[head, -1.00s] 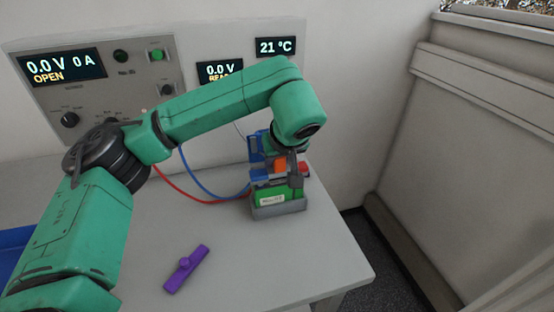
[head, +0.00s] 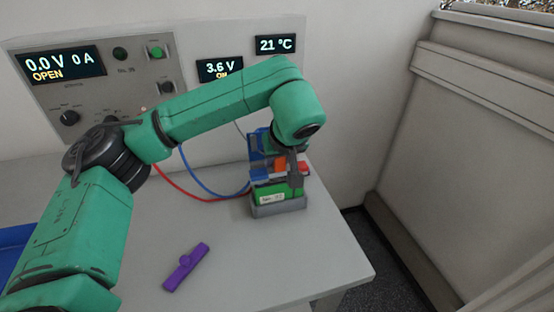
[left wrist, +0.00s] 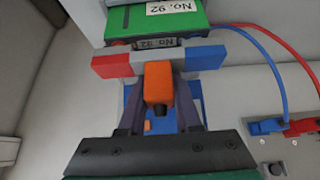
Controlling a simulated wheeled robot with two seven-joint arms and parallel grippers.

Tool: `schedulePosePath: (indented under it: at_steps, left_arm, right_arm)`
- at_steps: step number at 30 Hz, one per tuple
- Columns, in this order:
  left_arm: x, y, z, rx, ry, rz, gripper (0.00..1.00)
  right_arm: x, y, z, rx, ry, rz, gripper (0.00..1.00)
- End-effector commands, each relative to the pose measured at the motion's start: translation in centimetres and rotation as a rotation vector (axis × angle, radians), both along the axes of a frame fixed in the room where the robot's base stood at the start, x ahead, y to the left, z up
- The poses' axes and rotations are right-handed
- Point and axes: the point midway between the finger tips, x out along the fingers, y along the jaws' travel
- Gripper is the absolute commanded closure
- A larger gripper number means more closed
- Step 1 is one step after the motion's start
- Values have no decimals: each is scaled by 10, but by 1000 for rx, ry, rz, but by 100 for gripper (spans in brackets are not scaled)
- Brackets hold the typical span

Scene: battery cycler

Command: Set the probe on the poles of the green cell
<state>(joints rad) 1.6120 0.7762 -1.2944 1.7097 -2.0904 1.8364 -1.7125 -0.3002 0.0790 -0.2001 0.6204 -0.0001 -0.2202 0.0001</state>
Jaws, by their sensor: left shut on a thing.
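The green cell (head: 277,195) sits upright in a grey holder (head: 280,209) near the right end of the bench. It also shows at the top of the left wrist view (left wrist: 170,20), with a "No. 92" label. My left gripper (head: 287,163) is shut on the probe's orange handle (left wrist: 158,83), above the cell. The probe is a grey bar with a red end (left wrist: 112,65) and a blue end (left wrist: 205,58). The bar lies across the cell's top and appears to touch it; the contacts themselves are hidden. My right gripper is not in view.
A small display (head: 220,69) reads 3.6 V. The cycler panel (head: 105,85) reads 0.0 V, 0 A, OPEN. Red and blue leads run across the bench to the cell area. A blue stand (head: 255,146) is behind the cell. A purple piece (head: 186,267) lies on the front bench.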

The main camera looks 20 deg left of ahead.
Motion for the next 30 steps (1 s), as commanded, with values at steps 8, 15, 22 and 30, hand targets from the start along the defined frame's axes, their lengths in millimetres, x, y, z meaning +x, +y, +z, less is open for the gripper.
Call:
schedulePosePath:
  at_steps: [8,15,22,30]
  left_arm:
    - [0,0,32,0,-2,0,100]
    - [0,0,56,-1,-2,0,100]
    - [0,0,71,0,-1,-1,100]
    - [-4,-1,69,-3,-1,-15,100]
  right_arm:
    - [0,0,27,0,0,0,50]
    - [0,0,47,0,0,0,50]
    - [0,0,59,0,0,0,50]
    - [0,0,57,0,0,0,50]
